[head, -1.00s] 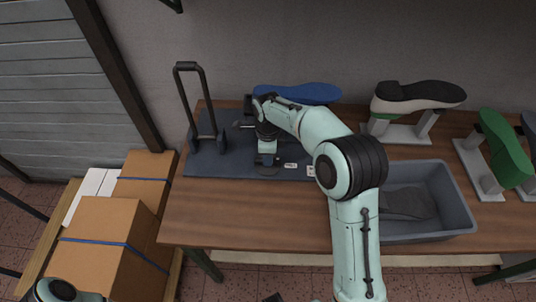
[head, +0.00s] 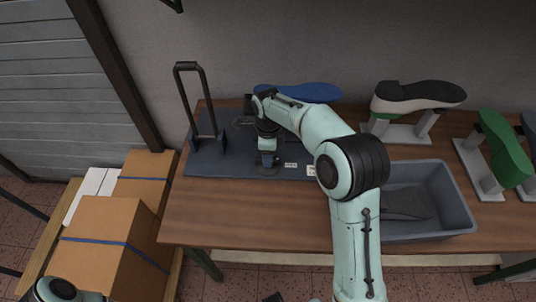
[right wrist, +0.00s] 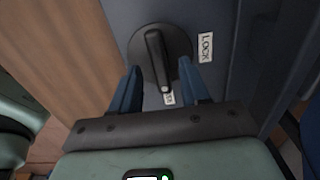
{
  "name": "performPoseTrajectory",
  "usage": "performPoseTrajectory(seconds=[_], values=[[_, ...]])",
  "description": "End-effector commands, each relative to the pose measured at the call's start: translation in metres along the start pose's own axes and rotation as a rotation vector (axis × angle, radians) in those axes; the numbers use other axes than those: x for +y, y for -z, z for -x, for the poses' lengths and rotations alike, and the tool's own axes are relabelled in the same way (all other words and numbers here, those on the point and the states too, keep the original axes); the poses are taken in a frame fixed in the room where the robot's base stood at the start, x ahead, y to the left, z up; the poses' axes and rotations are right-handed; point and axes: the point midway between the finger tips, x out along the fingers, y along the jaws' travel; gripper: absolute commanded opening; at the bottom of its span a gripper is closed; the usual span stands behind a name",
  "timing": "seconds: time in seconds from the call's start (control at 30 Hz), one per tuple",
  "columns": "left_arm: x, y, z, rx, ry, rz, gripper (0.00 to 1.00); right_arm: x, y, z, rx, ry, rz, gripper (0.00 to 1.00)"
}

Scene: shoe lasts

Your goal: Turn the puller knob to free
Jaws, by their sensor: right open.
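The puller knob (right wrist: 155,55) is a black round base with a raised bar handle, seen from close in the right wrist view. The bar runs nearly up and down in that picture, with a pale mark at its lower end. A LOCK label (right wrist: 206,47) lies to the right of the knob. In the head view my right gripper (head: 267,160) is over the knob area. My left gripper is out of view.
The dark puller base (head: 222,164) with an upright black frame (head: 191,68) stands on the wooden bench (head: 230,215). A blue last (head: 310,91) is behind my arm. A grey bin (head: 448,212) and lasts on stands (head: 420,95) are to the right. Boxes (head: 98,238) stand at left.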

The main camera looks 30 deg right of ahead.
Motion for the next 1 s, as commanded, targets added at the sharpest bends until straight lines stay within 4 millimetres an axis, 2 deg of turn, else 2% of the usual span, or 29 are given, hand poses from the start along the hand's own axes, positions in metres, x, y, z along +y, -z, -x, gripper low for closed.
performPoseTrajectory(seconds=[0.3, 0.5, 0.7, 1.0], values=[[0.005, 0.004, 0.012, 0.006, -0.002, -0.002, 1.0, -0.001, -0.001, 0.073, -0.004, 0.006, -0.001, 0.46], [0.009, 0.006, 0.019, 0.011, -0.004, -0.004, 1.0, -0.001, -0.001, 0.108, -0.002, 0.003, -0.001, 0.46], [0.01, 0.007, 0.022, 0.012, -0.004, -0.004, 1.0, 0.0, 0.0, 0.122, -0.002, 0.001, -0.001, 0.46], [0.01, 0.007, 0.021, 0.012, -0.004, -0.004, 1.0, 0.0, 0.0, 0.122, -0.001, 0.001, -0.001, 0.46]])
